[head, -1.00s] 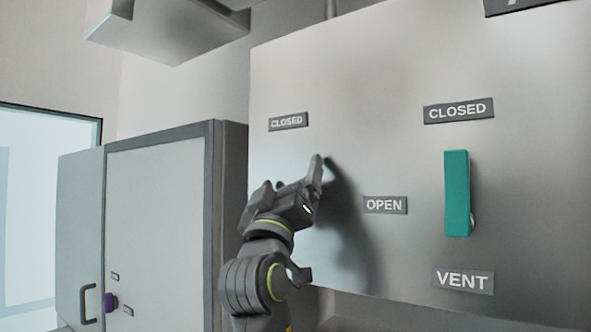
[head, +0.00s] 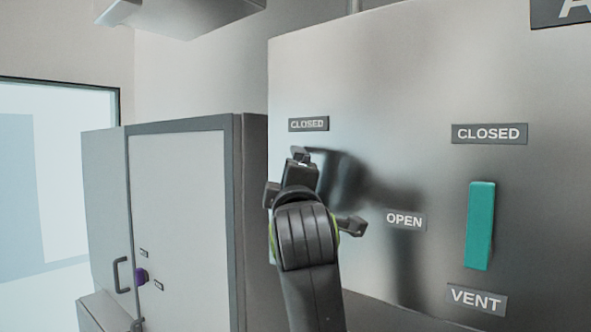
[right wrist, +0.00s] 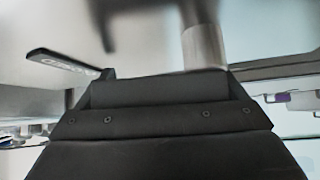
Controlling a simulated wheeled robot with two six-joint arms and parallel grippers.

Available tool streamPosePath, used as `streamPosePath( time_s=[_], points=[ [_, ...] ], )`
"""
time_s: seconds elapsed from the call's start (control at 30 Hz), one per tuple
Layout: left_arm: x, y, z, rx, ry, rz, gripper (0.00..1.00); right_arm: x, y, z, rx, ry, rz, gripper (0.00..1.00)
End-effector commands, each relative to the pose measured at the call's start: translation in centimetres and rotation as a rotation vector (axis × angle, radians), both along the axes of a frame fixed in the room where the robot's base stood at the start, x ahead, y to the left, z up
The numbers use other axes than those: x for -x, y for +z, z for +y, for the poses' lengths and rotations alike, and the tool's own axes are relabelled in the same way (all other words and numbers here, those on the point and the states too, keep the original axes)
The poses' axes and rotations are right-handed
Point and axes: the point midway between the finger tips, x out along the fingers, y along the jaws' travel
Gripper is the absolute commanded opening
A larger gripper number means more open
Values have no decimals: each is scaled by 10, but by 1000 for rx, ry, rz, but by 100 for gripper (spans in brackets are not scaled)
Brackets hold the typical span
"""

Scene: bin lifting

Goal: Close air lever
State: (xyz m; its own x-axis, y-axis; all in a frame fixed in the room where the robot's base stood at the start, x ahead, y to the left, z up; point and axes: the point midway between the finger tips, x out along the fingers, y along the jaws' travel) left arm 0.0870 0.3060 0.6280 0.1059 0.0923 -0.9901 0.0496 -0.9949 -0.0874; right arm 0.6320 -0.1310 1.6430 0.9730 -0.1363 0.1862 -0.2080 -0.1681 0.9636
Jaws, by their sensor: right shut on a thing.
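My right gripper (head: 301,158) is at the grey panel (head: 375,75), just below the left CLOSED label (head: 308,124). It is shut on the air lever, which the gripper and wrist hide in the head view. In the right wrist view a metal cylinder (right wrist: 203,46), seemingly the lever's mount, stands just beyond the dark gripper body. The CLOSED label (right wrist: 62,61) shows edge-on at left there. The OPEN label (head: 404,220) is to the lower right of the gripper. My left gripper is not in view.
A teal lever (head: 480,226) hangs upright between a second CLOSED label (head: 489,134) and the VENT label (head: 476,299). A grey cabinet (head: 180,210) with a purple knob (head: 142,276) stands left of the panel. An overhead box (head: 185,15) hangs above it.

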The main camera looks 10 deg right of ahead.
Motion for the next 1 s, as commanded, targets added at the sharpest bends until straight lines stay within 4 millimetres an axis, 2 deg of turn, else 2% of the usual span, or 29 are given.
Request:
streamPosePath(
  time_s=[0.43, 1.0],
  points=[
    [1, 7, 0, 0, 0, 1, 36, -8, -4, 5, 157, -6, 190, 50],
    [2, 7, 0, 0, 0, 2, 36, -10, -6, 6, 185, -6, 225, 50]
  ],
)
